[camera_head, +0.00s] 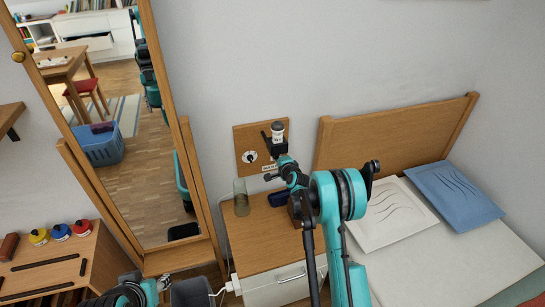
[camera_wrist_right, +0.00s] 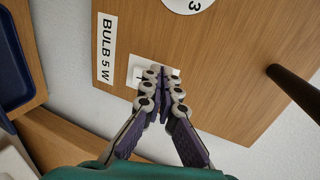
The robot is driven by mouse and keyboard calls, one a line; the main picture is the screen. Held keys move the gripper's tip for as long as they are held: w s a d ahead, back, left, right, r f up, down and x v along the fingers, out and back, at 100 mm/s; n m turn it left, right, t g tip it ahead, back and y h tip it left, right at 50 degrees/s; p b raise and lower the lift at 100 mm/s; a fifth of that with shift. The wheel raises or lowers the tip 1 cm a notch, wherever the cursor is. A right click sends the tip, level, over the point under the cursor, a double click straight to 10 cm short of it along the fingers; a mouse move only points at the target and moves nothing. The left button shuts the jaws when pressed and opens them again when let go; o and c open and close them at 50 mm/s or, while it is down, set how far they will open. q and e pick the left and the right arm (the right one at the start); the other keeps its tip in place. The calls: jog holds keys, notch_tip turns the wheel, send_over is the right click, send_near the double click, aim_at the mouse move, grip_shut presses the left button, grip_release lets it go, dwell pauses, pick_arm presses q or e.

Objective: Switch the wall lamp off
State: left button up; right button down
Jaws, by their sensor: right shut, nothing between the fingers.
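A wooden panel (camera_head: 243,137) is on the wall above the bedside cabinet; it also fills much of the right wrist view (camera_wrist_right: 225,95). A lamp (camera_head: 278,131) with a black bracket and whitish top is mounted on it. A round white dial (camera_head: 249,157) sits left of the bracket. In the right wrist view a white switch plate (camera_wrist_right: 137,75) lies beside a "BULB 5 W" label (camera_wrist_right: 106,45). My right gripper (camera_wrist_right: 163,76) is shut and empty, its tips over the plate and partly hiding it; contact is unclear.
The cabinet (camera_head: 262,245) below carries a greenish glass (camera_head: 240,198) and a dark blue tray (camera_head: 277,199). A bed (camera_head: 395,140) stands to the right. A tall mirror (camera_head: 165,115) and a low wooden unit (camera_head: 75,262) with colored jars stand left.

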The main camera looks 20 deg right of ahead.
pick_arm(q)
jog(key=shift+d+r+p, duration=0.35)
jog(key=shift+d+r, duration=0.05)
jog(key=shift+d, duration=0.15)
pick_arm(e)
jog(key=shift+d+r, duration=0.6)
jog(key=shift+r, duration=0.05)
